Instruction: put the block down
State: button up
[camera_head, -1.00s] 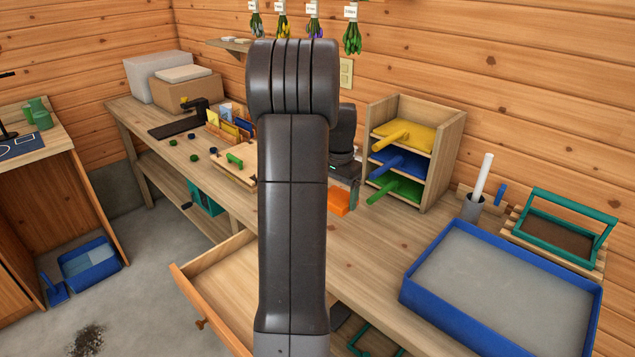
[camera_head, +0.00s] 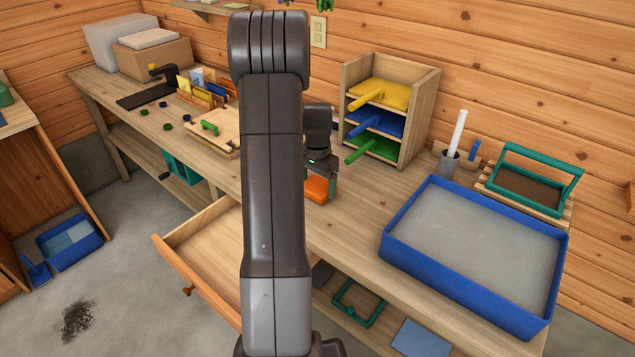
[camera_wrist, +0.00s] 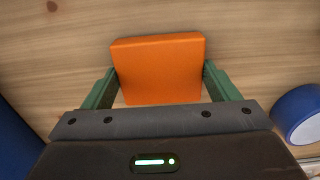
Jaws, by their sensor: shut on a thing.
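The orange block (camera_head: 317,189) is at my gripper (camera_head: 320,176) over the workbench (camera_head: 350,225), just behind the open drawer in the head view. In the wrist view the block (camera_wrist: 158,68) sits between the two green fingers of my gripper (camera_wrist: 159,80), which is shut on it. Wood grain shows around the block. I cannot tell whether its underside touches the bench top. My arm hides part of the bench to the left of the block.
A shelf unit (camera_head: 424,112) with yellow, blue and green trowel-like tools stands behind the block. A blue tray (camera_head: 452,276) lies to the right. An open drawer (camera_head: 205,240) juts out at the front. Bare bench lies between block and tray.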

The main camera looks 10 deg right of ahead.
aim_at(318, 186)
jog(key=shift+f, duration=0.15)
jog(key=o, duration=0.9)
jog(key=shift+o, duration=0.2)
notch_tip(318, 186, up, 12)
jog(key=shift+r, duration=0.2)
